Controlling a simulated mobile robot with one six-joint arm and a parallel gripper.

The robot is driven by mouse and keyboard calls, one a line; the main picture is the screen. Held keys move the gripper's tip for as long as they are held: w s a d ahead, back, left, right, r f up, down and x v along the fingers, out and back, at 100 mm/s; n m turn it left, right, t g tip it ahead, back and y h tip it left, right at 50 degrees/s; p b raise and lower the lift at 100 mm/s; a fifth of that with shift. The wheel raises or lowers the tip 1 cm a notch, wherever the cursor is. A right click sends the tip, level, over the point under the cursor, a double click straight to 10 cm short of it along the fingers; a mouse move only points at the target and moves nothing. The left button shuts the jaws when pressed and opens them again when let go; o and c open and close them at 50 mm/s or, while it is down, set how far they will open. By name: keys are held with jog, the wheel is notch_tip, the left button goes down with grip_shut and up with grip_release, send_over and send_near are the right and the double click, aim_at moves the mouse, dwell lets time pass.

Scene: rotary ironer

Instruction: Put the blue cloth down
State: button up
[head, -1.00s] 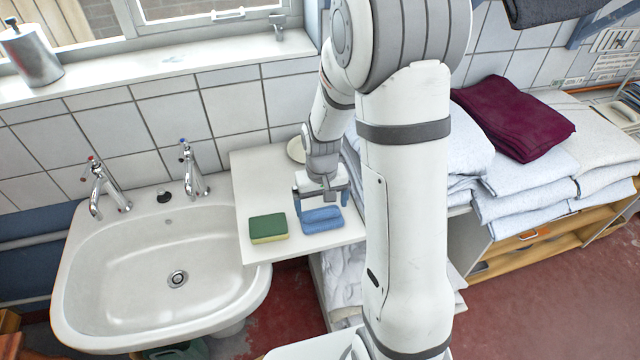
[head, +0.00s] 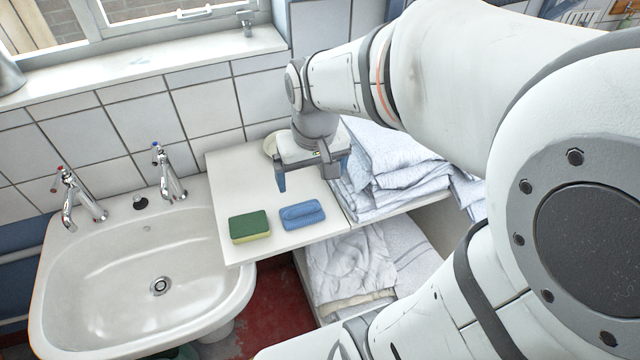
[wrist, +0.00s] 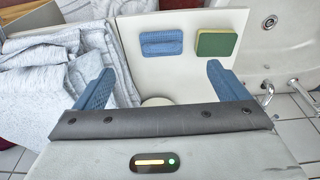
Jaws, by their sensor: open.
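The blue cloth (head: 302,214) lies folded on the white shelf board (head: 240,172) beside the sink, just right of a green and yellow sponge (head: 249,226). It also shows in the wrist view (wrist: 161,43), flat on the board. My gripper (head: 308,182) is open and empty, above the back part of the board and apart from the cloth. In the wrist view its two blue fingers (wrist: 162,88) are spread wide, with bare board between them and the cloth beyond their tips.
A white sink (head: 140,270) with two taps stands left of the board. Folded pale linens (head: 385,165) are stacked close on the right, with more linens (head: 350,265) on a lower shelf. A round pale dish (head: 270,145) sits at the back by the tiled wall.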

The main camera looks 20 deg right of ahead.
jog(key=s+r+t, duration=0.1)
jog(key=s+r, duration=0.1)
jog(key=s, duration=0.5)
jog(key=shift+s+a+r+t, duration=0.15)
jog(key=shift+s+r+t, duration=0.05)
jog(key=shift+s+t, duration=0.15)
